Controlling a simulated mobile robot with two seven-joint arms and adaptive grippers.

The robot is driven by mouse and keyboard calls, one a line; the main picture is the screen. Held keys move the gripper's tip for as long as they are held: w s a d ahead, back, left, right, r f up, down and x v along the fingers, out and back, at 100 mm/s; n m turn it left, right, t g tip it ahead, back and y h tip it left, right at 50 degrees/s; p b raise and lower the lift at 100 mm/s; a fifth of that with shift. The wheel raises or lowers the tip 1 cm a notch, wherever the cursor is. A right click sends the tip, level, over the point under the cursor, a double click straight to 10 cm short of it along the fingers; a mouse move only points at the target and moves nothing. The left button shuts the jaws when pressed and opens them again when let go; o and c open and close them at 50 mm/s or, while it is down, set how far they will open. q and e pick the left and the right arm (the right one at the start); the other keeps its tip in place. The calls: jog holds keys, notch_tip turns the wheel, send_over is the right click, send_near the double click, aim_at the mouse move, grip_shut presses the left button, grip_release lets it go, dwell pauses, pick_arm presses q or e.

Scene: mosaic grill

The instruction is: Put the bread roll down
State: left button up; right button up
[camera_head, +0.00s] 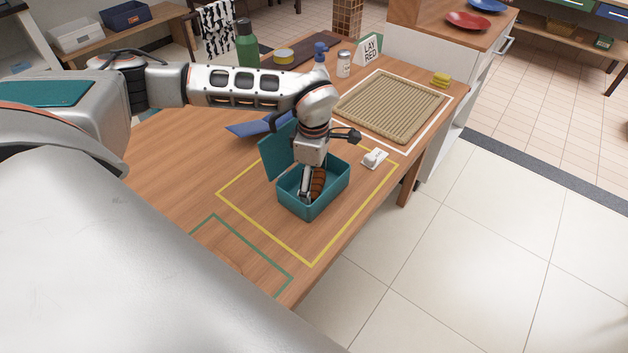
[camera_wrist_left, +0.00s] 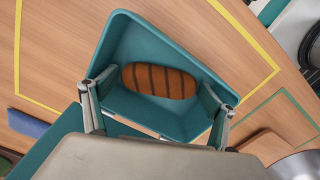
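The bread roll (camera_wrist_left: 160,82), brown with dark grill stripes, lies inside the teal box (camera_wrist_left: 160,35) in the left wrist view. In the head view the roll (camera_head: 318,183) is partly hidden by my gripper and the wall of the box (camera_head: 318,203). The box's lid (camera_head: 279,152) stands open on its left side. My left gripper (camera_head: 310,190) reaches down into the box. In the left wrist view its fingers (camera_wrist_left: 157,98) are spread wide, one beyond each end of the roll, with narrow gaps showing. My right gripper is out of view.
The box stands inside a yellow outline (camera_head: 263,230) on the wooden table. A green outline (camera_head: 252,251) is nearer me. A woven mat (camera_head: 392,105), a small white object (camera_head: 375,157), a jar (camera_head: 343,64) and a green bottle (camera_head: 246,45) stand farther back.

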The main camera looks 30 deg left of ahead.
aim_at(314, 181)
pick_arm(q)
notch_tip(314, 181, up, 12)
jog(key=p, duration=0.1)
jog(key=shift+r, duration=0.2)
dwell(0.3)
dwell(0.5)
